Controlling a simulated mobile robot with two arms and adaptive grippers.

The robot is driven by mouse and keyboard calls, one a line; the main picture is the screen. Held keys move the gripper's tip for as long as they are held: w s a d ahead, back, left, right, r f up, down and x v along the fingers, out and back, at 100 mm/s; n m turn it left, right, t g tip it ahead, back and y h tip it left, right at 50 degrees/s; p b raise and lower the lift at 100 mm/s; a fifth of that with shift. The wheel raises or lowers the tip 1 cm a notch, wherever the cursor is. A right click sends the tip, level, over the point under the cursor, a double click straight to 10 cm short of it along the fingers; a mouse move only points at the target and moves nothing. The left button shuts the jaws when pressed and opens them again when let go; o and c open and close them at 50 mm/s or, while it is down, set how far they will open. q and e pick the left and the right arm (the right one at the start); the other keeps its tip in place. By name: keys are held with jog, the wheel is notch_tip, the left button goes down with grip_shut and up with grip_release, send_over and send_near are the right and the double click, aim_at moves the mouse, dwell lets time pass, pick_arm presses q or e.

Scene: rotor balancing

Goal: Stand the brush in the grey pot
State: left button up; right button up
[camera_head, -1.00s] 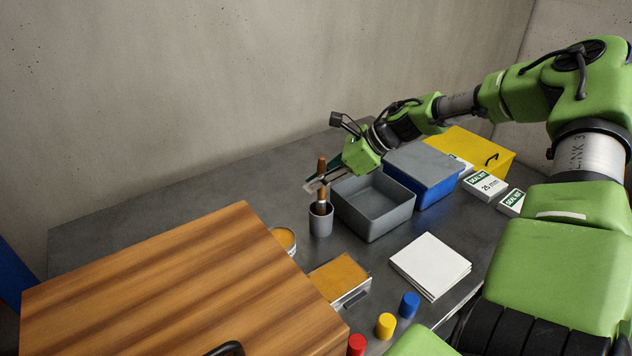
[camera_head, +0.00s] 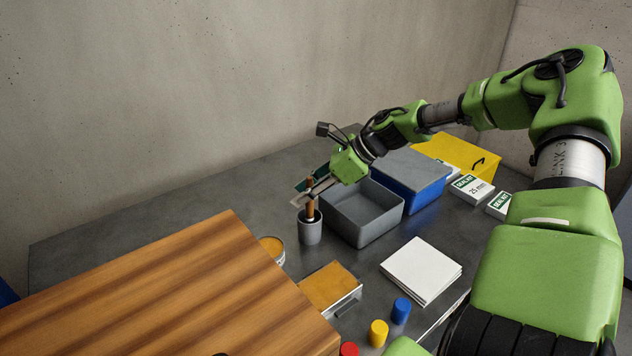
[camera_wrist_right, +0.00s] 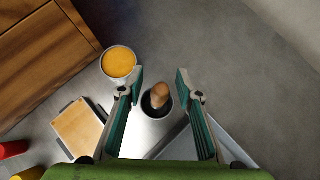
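The brush (camera_head: 311,212), with a brown wooden handle, stands nearly upright in the small grey pot (camera_head: 310,234). In the right wrist view the round end of the brush (camera_wrist_right: 160,93) shows inside the dark mouth of the pot. My right gripper (camera_head: 309,190) is open around the upper part of the brush, just above the pot. In the right wrist view its fingers (camera_wrist_right: 160,77) are wide apart, with clear space on both sides of the brush. The bottom of the brush is hidden in the pot. My left gripper is not in view.
A grey bin (camera_head: 350,226) stands close right of the pot, with a blue box (camera_head: 427,196) and a yellow case (camera_head: 455,152) beyond. An orange-filled tin (camera_head: 271,246) and a wooden case (camera_head: 165,290) are at the left. White sheets (camera_head: 421,270) lie in front.

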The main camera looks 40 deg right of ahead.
jog(key=v, duration=1.1)
jog(key=shift+s+d+r, duration=0.2)
jog(key=shift+s, duration=0.1)
dwell(0.8)
